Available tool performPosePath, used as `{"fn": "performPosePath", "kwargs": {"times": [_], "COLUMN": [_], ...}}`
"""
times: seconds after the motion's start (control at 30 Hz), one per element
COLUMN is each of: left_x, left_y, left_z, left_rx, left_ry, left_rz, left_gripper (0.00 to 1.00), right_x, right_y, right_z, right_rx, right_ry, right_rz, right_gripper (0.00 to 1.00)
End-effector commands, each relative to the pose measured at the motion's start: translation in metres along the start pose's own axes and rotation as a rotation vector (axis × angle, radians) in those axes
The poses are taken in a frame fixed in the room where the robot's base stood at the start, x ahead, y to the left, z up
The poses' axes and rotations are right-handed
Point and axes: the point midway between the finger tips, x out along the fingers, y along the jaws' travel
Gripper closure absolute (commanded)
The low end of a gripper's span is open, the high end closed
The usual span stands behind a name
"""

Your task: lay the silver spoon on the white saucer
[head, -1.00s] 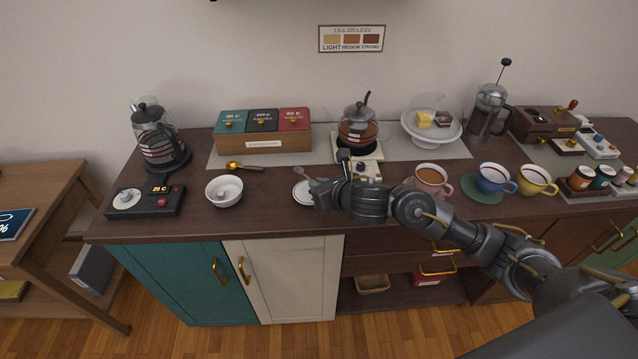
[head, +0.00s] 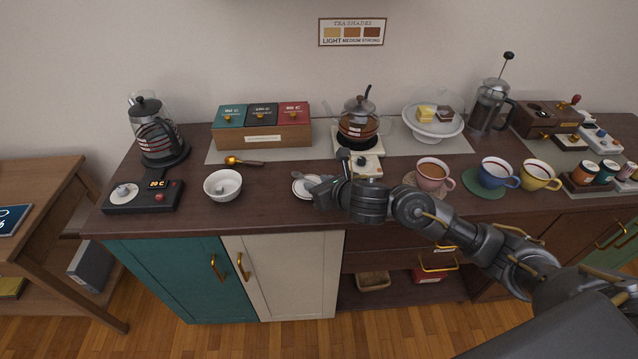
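The white saucer (head: 300,194) lies on the counter near its front edge, left of my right gripper, which covers its right part. The silver spoon (head: 298,175) is small and grey; its left end shows over the saucer's back rim and its other end runs to the gripper fingers. I cannot tell whether it touches the saucer. My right gripper (head: 318,188) is low over the saucer's right side; its fingers are too small and dark to tell open from shut. My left gripper is not in view.
A white bowl (head: 223,186) and a gold scoop (head: 243,162) stand left of the saucer. A glass teapot (head: 358,128) stands behind on a scale. A pink cup (head: 432,174) and other cups are to the right, behind my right arm. Bare counter lies between bowl and saucer.

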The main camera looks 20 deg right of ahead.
Motion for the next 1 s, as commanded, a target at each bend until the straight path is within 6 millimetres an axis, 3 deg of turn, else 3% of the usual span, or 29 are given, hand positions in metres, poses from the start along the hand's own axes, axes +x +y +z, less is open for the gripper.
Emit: {"fn": "performPosePath", "kwargs": {"times": [0.23,0.7,1.0], "left_x": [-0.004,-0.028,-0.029], "left_y": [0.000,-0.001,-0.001], "left_z": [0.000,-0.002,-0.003], "left_rx": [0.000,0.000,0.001], "left_ry": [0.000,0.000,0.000], "left_rz": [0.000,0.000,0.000], "left_gripper": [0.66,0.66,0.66], "right_x": [-0.013,-0.097,-0.108], "right_y": [-0.001,0.000,0.000], "right_z": [0.001,0.002,0.000], "right_rx": [-0.001,-0.002,0.000], "right_ry": [-0.001,0.001,0.000], "right_rz": [0.000,0.000,0.000], "right_gripper": [0.65,0.65,0.65]}}
